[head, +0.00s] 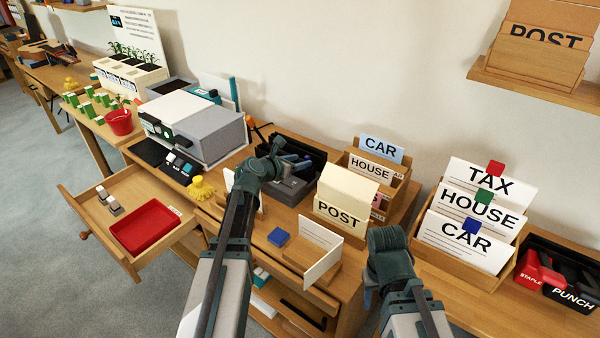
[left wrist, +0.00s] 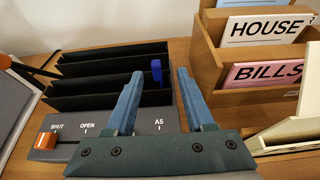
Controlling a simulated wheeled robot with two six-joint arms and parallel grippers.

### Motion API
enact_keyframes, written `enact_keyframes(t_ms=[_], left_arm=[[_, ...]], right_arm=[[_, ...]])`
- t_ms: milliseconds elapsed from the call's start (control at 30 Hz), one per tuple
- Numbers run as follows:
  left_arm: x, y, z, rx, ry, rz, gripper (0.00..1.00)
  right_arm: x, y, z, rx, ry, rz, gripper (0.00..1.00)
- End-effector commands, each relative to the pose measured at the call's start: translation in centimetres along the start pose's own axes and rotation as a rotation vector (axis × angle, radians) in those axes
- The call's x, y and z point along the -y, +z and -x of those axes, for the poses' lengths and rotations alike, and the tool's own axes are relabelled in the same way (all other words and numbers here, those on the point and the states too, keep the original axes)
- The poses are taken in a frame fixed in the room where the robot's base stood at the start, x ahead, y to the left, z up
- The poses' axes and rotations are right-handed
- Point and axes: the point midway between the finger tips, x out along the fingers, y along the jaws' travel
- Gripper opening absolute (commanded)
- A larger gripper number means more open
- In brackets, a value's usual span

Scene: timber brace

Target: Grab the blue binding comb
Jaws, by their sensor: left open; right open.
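A small upright blue piece, which looks like the binding comb (left wrist: 156,73), stands in a black slotted rack (left wrist: 80,97) in the left wrist view. My left gripper (left wrist: 158,80) is open and empty, its two blue-grey fingers pointing at the rack with the comb between their tips in the picture. I cannot tell how far the comb is from the fingers. In the head view my left gripper (head: 294,163) is over the black rack (head: 309,153) and the arm hides much of it; I cannot make out the comb there. My right gripper (head: 368,291) is partly hidden by its own wrist, low at the desk front.
A grey base (left wrist: 70,147) marked SHUT, OPEN and A5 has an orange lever (left wrist: 45,141). A wooden HOUSE and BILLS sorter (left wrist: 208,65) stands right of the rack. A POST box (head: 340,214) is close by. An open drawer (head: 110,240) holds a red tray (head: 145,226).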

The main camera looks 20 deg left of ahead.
Motion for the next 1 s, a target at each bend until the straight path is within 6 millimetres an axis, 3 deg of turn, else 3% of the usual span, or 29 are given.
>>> enact_keyframes(t_ms=[33,333,667,900,1000], left_arm=[[-0.1,-0.1,-0.8,0.0,0.0,-0.001,0.54],[-0.1,-0.2,-1.6,0.0,0.0,0.0,0.54],[-0.7,-0.7,-6.0,0.0,0.0,-0.001,0.54],[-0.6,-0.5,-6.1,0.0,0.001,0.0,0.54],[-0.6,-0.5,-6.1,0.0,0.001,0.0,0.39]], right_arm=[[0.0,0.0,-0.4,0.0,0.0,0.0,0.5],[0.1,-0.1,-0.8,0.0,0.0,0.0,0.5],[0.3,-0.2,-2.9,0.0,0.0,0.0,0.5],[0.3,-0.2,-2.8,0.0,0.0,0.0,0.5],[0.3,-0.2,-2.8,0.0,0.0,0.0,0.5]])
